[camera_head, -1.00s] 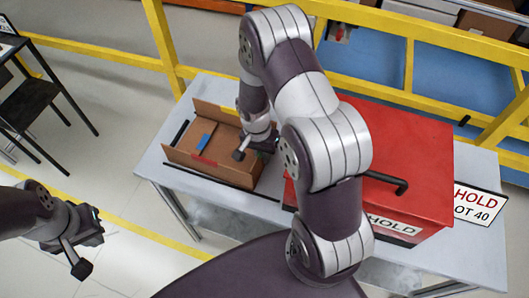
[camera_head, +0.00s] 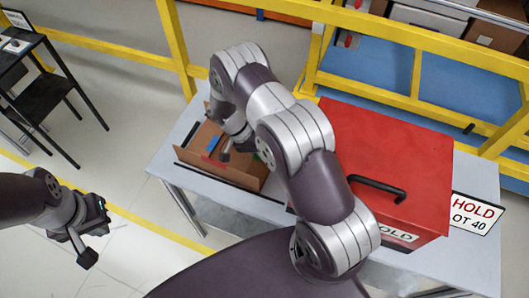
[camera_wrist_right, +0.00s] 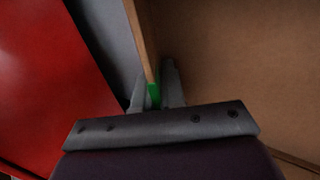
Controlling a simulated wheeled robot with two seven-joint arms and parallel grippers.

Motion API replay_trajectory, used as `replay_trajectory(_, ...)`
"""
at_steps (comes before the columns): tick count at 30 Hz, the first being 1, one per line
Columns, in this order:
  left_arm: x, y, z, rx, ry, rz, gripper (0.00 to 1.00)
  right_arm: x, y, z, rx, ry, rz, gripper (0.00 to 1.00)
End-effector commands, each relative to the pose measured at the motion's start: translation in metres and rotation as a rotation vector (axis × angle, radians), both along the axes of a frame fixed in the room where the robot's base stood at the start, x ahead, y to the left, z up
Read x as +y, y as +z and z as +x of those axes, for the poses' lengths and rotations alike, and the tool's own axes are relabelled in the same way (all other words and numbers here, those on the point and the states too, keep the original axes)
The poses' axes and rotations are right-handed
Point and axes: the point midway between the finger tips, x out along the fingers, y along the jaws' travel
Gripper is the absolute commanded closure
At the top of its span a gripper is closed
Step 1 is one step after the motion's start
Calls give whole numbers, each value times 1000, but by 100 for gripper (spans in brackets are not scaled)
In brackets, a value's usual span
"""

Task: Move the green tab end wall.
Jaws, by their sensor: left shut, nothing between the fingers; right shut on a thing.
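A brown cardboard box (camera_head: 232,174) sits on the grey table, with a red tab (camera_head: 210,167) on its near wall and a blue tab (camera_head: 212,142) farther back. The green tab (camera_head: 258,156) shows small at the box's right end. In the right wrist view my right gripper (camera_wrist_right: 157,92) is shut on the green tab end wall (camera_wrist_right: 146,38), one finger on each side, with the green tab (camera_wrist_right: 154,95) between them. In the head view my right arm partly hides this end. My left gripper (camera_head: 101,215) is shut and empty, off the table at left.
A red case (camera_head: 390,150) with a black handle stands close to the right of the cardboard box. A HOLD sign (camera_head: 475,213) lies at the table's right. Yellow rails (camera_head: 440,96) run behind. The floor between my left gripper and the table is clear.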

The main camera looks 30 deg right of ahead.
Motion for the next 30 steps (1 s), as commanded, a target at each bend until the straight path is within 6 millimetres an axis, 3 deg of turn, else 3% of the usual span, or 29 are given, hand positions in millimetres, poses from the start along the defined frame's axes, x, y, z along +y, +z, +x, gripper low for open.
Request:
replay_trajectory(10, 0, 0, 0, 0, 0, 0, 100, 0, -1, -1, 3, 0, -1, 100)
replay_trajectory(11, 0, 0, 0, 0, 0, 0, 100, 0, -1, -1, 3, 0, -1, 81)
replay_trajectory(12, 0, 0, 0, 0, 0, 0, 100, 0, -1, -1, 3, 0, -1, 69)
replay_trajectory(30, 0, -6, 0, 0, 0, 0, 100, 0, -3, 0, -6, 0, 5, 69)
